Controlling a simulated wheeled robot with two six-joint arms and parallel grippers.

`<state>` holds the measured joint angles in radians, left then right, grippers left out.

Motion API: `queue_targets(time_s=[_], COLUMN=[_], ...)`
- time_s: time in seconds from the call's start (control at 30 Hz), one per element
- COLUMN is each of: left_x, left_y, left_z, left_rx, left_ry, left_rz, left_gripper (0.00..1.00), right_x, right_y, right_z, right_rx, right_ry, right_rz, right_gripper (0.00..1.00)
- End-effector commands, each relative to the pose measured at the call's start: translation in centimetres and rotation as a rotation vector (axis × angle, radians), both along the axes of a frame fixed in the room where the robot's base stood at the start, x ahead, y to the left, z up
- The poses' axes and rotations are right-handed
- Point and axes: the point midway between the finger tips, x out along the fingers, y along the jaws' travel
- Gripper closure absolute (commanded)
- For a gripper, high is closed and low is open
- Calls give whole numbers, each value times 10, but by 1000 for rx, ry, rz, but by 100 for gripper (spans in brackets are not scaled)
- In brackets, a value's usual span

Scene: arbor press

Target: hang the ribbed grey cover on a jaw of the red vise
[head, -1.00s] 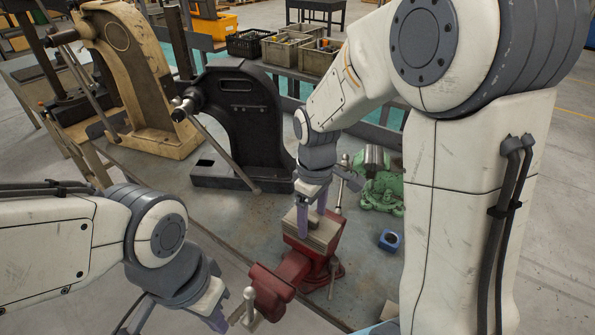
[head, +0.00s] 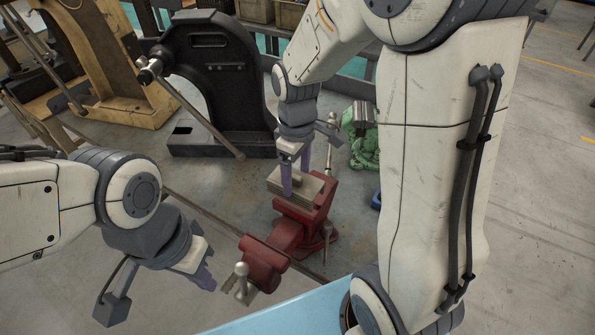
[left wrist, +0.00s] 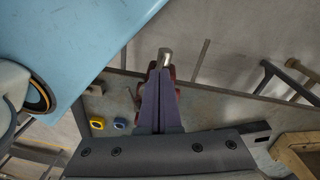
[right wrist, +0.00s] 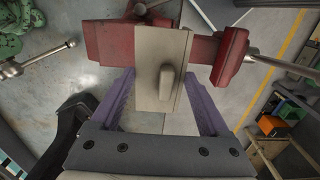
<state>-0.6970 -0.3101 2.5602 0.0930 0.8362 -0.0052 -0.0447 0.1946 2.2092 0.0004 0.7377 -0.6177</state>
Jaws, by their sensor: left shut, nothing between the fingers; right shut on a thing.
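The red vise (head: 290,235) stands on the bench in the middle of the head view. The ribbed grey cover (head: 312,190), a beige-grey plate with a raised knob, is at the top of the vise's rear jaw. I cannot tell whether it rests on the jaw. My right gripper (head: 297,180) points down and is shut on the cover. In the right wrist view, the cover (right wrist: 153,78) sits between the purple fingers, in front of the vise (right wrist: 110,42). My left gripper (head: 207,280) is shut and empty, left of the vise's front jaw; its fingers (left wrist: 158,85) partly hide the vise in the left wrist view.
A black arbor press (head: 215,85) and a tan one (head: 110,65) stand behind. A green machine (head: 362,140) and a blue part (head: 376,200) are right of the vise. A silver handle (head: 241,280) sticks up at the vise's front. Bare bench lies left of the vise.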

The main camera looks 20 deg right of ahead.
Motion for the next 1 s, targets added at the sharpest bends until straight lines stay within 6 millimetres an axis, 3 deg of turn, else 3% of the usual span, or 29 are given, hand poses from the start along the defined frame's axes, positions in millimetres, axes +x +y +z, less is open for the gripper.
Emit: queue_targets(time_s=[0.23, 1.0], left_x=[0, 0], left_y=[0, 0], left_z=[-22, -60], left_rx=[0, 0], left_ry=[0, 1], left_rz=[3, 8], left_gripper=[100, 100], right_x=[0, 0], right_y=[1, 0], right_z=[-24, -76], right_rx=[0, 0], right_ry=[0, 0], right_rz=[1, 0], right_gripper=[78, 78])
